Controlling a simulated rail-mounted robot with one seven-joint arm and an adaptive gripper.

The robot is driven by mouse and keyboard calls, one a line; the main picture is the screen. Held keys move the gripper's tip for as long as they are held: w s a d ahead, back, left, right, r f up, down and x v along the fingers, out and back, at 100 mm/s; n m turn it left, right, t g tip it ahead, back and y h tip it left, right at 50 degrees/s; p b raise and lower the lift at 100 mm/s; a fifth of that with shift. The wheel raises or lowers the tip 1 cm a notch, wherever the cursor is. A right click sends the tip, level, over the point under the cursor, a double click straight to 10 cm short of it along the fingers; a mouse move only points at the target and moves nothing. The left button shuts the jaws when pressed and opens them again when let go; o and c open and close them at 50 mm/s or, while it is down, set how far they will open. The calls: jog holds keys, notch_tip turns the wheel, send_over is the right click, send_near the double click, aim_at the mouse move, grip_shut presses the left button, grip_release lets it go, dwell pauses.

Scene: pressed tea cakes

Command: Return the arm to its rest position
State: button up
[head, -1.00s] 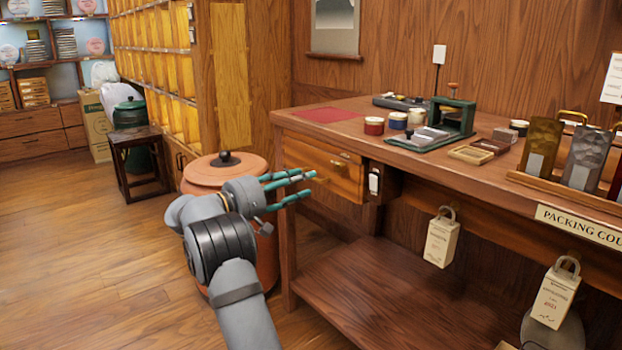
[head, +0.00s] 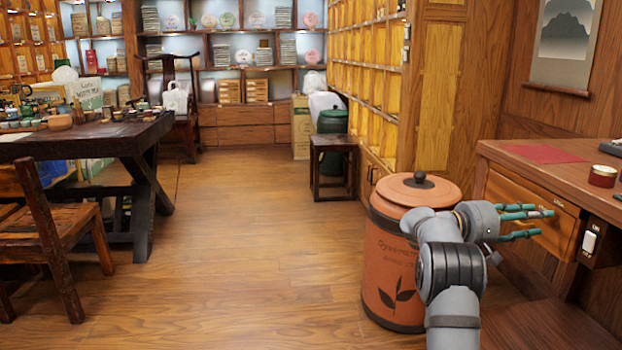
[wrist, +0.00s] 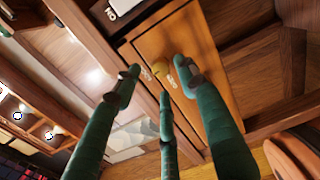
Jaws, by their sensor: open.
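My gripper (head: 530,222) is at the right in the head view, in front of the counter drawer (head: 535,215). Its green fingers are spread open with nothing between them. The drawer looks closed. I cannot tell the exact gap between fingertips and drawer. My grey arm is bent, rising from the bottom edge of the head view.
A terracotta bin (head: 395,265) with a lid stands just behind my arm. The packing counter (head: 500,150) is at right. A dark table (head: 120,140) and a chair (head: 45,240) stand at left, a stool (head: 333,160) further back. The wooden floor (head: 240,240) between is clear.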

jog(key=d, duration=0.3)
jog(key=shift+w+d, duration=0.1)
jog(key=shift+w, duration=0.05)
dwell(0.3)
jog(key=a, duration=1.2)
jog(key=d+n+p, duration=0.9)
jog(key=n+p, duration=0.7)
jog(key=n, duration=0.2)
jog(key=shift+d, duration=0.25)
